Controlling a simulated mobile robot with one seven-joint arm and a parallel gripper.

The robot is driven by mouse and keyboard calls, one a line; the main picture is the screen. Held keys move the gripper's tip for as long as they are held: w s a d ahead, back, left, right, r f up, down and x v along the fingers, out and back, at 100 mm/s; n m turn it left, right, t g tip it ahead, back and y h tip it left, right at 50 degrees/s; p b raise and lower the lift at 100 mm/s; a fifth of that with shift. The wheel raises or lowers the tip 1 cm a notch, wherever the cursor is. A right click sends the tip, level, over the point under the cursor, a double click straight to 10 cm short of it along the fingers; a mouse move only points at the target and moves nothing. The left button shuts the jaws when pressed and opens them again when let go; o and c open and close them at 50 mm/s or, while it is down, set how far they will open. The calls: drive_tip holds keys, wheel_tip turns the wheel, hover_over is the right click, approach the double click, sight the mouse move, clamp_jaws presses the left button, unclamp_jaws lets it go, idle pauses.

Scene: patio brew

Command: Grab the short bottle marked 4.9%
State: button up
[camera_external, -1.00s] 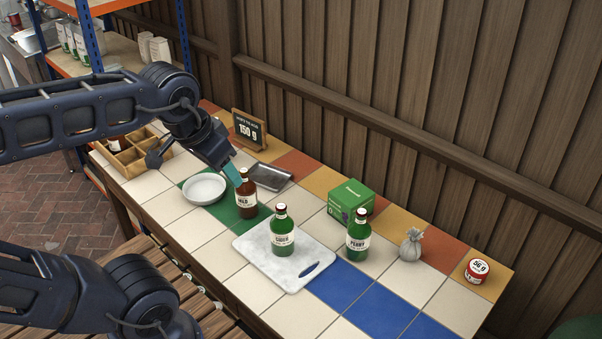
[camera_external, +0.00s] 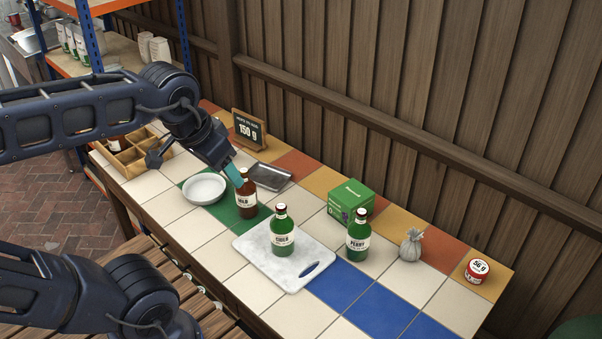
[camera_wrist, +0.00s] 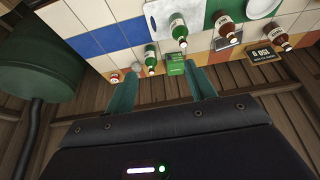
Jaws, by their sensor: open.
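No 4.9% mark is legible on any bottle. A brown bottle labelled MILD (camera_external: 246,200) stands on the green tiles. A green bottle labelled CIDER (camera_external: 282,236) stands on the white marble board (camera_external: 262,260). A green bottle labelled PERRY (camera_external: 358,240) stands on the tiles to its right. My gripper (camera_external: 234,174) overlaps the MILD bottle's upper left in the outside view. In the wrist view, my gripper (camera_wrist: 162,90) is open with no bottle between its fingers; MILD (camera_wrist: 223,24) lies beyond.
A white bowl (camera_external: 204,189), metal tray (camera_external: 270,177), green box (camera_external: 350,198), grey sack (camera_external: 411,245) and red tin (camera_external: 479,270) stand around the bottles. A 150 g sign (camera_external: 249,130) is at the back by the wooden fence (camera_external: 400,90). Blue tiles (camera_external: 355,300) in front are bare.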

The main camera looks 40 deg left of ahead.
drive_tip(key=w+a+r+n+g, duration=0.1)
drive_tip(key=w+a+n, duration=0.3)
drive_tip(key=w+a, duration=0.85)
drive_tip(key=w+a+r+n+g, duration=0.15)
drive_tip(key=w+a+n, duration=0.35)
drive_tip(key=w+a, duration=0.75)
drive_tip(key=w+a+f+n+g, duration=0.1)
drive_tip(key=w+a+f+n, duration=0.1)
drive_tip(key=w+a+f, duration=0.4)
drive_tip(key=w+a+f+n, duration=0.1)
drive_tip(key=w+a, duration=0.3)
drive_tip(key=a, duration=0.3)
drive_tip(key=a+f+n, duration=0.1)
drive_tip(key=a+f, duration=0.4)
drive_tip(key=a, duration=0.1)
drive_tip(key=w+a+f+n, duration=0.1)
drive_tip(key=a+f+n, duration=0.1)
drive_tip(key=a+f, duration=0.3)
drive_tip(key=a+f+n+g, duration=0.1)
drive_tip(key=a+f, duration=0.4)
drive_tip(key=a, duration=0.3)
drive_tip(key=shift+w+a, duration=0.1)
drive_tip(key=shift+w, duration=0.25)
drive_tip(key=f, duration=1)
drive_tip(key=shift+w+f, duration=0.1)
drive_tip(key=shift+w, duration=0.1)
clamp_jaws()
